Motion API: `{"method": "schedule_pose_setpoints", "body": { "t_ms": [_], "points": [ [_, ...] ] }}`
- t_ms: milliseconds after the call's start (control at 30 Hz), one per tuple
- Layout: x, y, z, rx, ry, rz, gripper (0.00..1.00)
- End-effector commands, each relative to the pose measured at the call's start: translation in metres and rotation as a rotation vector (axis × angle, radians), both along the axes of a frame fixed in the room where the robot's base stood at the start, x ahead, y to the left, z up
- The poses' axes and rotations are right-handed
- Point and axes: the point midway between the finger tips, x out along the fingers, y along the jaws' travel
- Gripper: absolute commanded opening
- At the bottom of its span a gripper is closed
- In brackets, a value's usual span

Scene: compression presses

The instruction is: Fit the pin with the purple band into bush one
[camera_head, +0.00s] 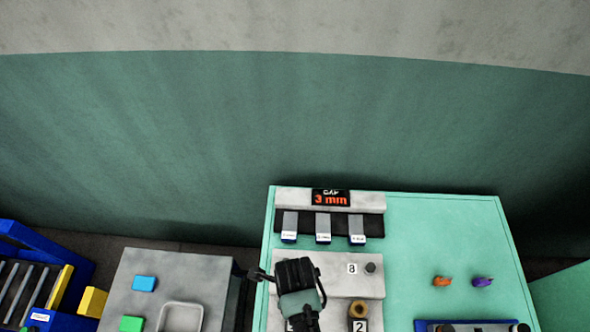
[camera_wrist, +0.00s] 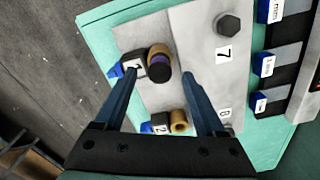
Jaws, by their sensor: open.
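Bush one (camera_wrist: 158,50) is a tan ring beside the label 1 in the wrist view. A dark pin with a purple band (camera_wrist: 157,61) stands at it, its dark end towards the camera; how deep it sits in the bush I cannot tell. My gripper (camera_wrist: 160,70) is open, with one finger on each side of the pin and bush, and I see no clear contact. In the head view my gripper (camera_head: 300,288) covers bush one and the pin.
Bush two (camera_wrist: 179,121) is empty beside label 2; it also shows in the head view (camera_head: 358,309). A hex bolt (camera_wrist: 229,26) stands on the grey plate. Small orange (camera_head: 442,281) and purple (camera_head: 482,282) pieces lie on the green bench. A display (camera_head: 331,198) reads 3 mm.

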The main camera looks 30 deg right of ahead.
Motion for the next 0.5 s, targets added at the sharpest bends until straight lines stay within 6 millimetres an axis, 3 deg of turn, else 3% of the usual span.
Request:
{"method": "schedule_pose_setpoints", "body": {
  "t_ms": [300,500],
  "points": [
    [0.001,0.0,0.063,-0.002,-0.005,0.0,0.72],
    [0.001,0.0,0.09,-0.001,-0.003,0.0,0.72]
  ]
}}
